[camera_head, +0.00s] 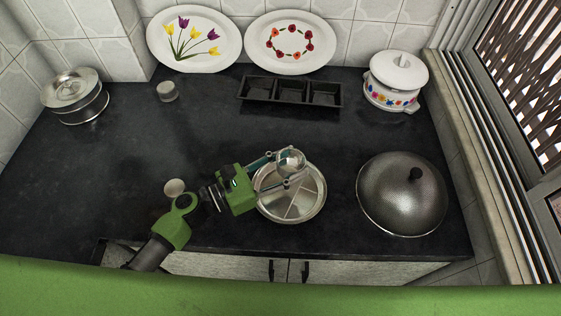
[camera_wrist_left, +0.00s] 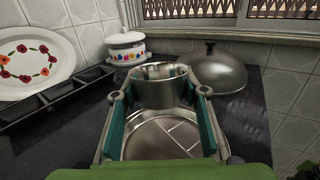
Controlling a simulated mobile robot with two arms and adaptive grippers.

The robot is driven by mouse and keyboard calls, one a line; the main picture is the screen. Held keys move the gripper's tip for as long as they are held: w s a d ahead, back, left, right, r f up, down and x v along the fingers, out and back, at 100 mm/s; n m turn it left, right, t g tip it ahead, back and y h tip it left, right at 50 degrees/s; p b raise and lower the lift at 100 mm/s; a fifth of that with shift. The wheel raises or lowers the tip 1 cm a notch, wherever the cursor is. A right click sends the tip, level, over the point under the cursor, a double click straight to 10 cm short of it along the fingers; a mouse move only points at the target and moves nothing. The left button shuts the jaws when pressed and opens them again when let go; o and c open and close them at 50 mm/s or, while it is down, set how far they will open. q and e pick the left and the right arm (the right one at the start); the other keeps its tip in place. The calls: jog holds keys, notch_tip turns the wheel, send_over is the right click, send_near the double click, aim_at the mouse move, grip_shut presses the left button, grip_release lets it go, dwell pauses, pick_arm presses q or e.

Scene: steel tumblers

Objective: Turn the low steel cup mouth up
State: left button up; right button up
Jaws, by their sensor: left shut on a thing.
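My left gripper (camera_head: 281,169) is shut on the low steel cup (camera_head: 291,161), with one finger on each side of its wall. It holds the cup over the round divided steel plate (camera_head: 308,205). In the left wrist view the cup (camera_wrist_left: 160,92) sits between the green fingers, and its open mouth appears to face up, roughly level. The plate (camera_wrist_left: 150,145) shows below and in front of it. I cannot tell the exact gap between cup and plate. My right gripper is not in view.
A domed steel lid (camera_head: 400,195) stands right of the plate. A black three-part tray (camera_head: 290,93), a white flowered pot (camera_head: 393,85) and two platters stand behind. A steel pot (camera_head: 76,97) and a small steel tumbler (camera_head: 167,92) are at left. The left-middle counter is mostly clear.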

pick_arm(q)
jog(key=shift+s+r, duration=0.1)
jog(key=shift+s, duration=0.1)
jog(key=shift+w+f, duration=0.1)
jog(key=shift+f, duration=0.15)
jog(key=shift+f+b, duration=0.65)
jog(key=shift+b, duration=0.1)
notch_tip(320, 180, down, 6)
jog(key=b, duration=0.5)
jog(key=shift+f+b, duration=0.15)
jog(key=shift+b, duration=0.25)
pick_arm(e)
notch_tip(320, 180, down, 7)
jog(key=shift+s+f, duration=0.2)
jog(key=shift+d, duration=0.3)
pick_arm(q)
jog(key=shift+f, duration=0.3)
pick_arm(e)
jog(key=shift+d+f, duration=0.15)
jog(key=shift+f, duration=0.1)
pick_arm(q)
jog(key=shift+f+b, duration=0.2)
jog(key=shift+b, duration=0.25)
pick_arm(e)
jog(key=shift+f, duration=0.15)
